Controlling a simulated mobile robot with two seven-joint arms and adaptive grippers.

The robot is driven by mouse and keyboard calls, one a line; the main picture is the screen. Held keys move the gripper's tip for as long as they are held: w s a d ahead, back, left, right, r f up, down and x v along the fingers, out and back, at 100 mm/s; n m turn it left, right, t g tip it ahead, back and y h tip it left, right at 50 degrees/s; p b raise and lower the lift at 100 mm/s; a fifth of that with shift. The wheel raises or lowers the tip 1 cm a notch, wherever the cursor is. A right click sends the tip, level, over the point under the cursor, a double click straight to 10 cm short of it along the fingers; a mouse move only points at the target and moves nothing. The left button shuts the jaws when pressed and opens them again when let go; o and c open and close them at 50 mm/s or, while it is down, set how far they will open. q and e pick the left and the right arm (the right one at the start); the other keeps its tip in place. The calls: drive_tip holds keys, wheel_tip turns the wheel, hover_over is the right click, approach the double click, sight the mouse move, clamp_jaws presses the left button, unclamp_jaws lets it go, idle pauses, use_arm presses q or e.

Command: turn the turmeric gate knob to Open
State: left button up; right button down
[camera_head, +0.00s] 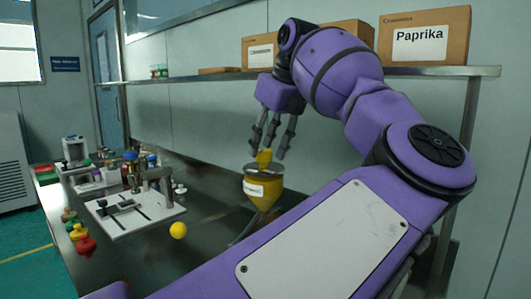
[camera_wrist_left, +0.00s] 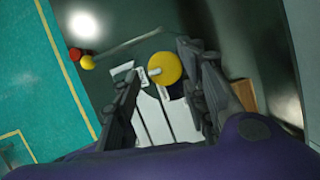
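A yellow funnel-shaped container (camera_head: 262,193) with a white label, too small to read, and a dark band stands on the steel bench in the head view. A yellow upright piece (camera_head: 264,157) sticks up from its top. My left gripper (camera_head: 268,152) points down over it with its fingers apart, close around the yellow piece; contact cannot be told. In the left wrist view the fingers of my left gripper (camera_wrist_left: 163,92) are spread, with a round yellow shape (camera_wrist_left: 166,68) between or beyond them. I cannot read any gate marking. My right gripper is not in view.
A white board (camera_head: 130,213) with a metal fixture lies left of the container. A yellow ball (camera_head: 178,230) and a red piece (camera_head: 86,246) are nearer the front. A shelf (camera_head: 430,72) with cardboard boxes, one marked Paprika (camera_head: 424,36), runs above the bench.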

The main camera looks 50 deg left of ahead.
use_arm(q)
drive_tip(key=shift+x, duration=0.85)
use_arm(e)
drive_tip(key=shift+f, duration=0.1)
use_arm(q)
drive_tip(key=shift+c, duration=0.7)
drive_tip(key=shift+f, duration=0.1)
drive_tip(key=c, duration=0.9)
drive_tip(key=shift+o, duration=0.2)
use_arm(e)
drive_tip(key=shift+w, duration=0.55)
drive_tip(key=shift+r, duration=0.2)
